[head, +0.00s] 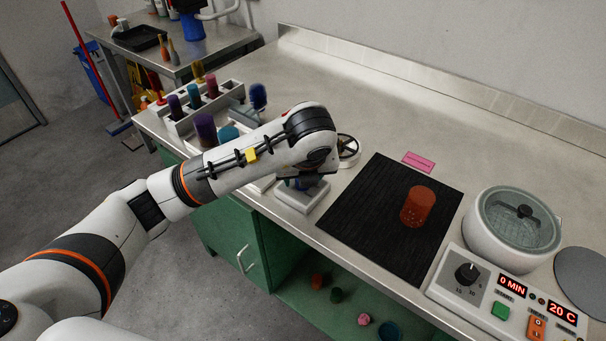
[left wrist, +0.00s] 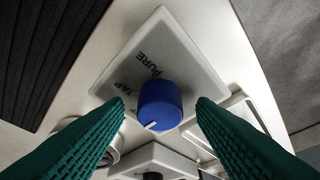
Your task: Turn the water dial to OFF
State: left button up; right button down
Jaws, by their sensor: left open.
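The water dial is a blue round knob with a white pointer line (left wrist: 160,105) on a pale square plate (left wrist: 185,55). The plate reads PURE and TAP, with part of another label beside the left finger. The pointer faces the lower left of the wrist picture; I cannot tell which label it matches. My left gripper (left wrist: 160,108) is open, its green ridged fingers on either side of the knob. Contact is not clear. In the head view my left gripper (head: 303,181) is over the plate (head: 302,202) at the bench's front edge, and my arm mostly hides the knob. My right gripper is not in view.
A black mat (head: 385,255) with an orange-red beaker (head: 418,206) lies right of the dial. A white handwheel (head: 348,148) is behind. A white device with a glass lid (head: 512,228) is at right.

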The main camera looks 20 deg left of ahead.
pick_arm(q)
jog(key=p+v, duration=0.3)
jog(key=v, duration=0.9)
jog(key=shift+w, duration=0.1)
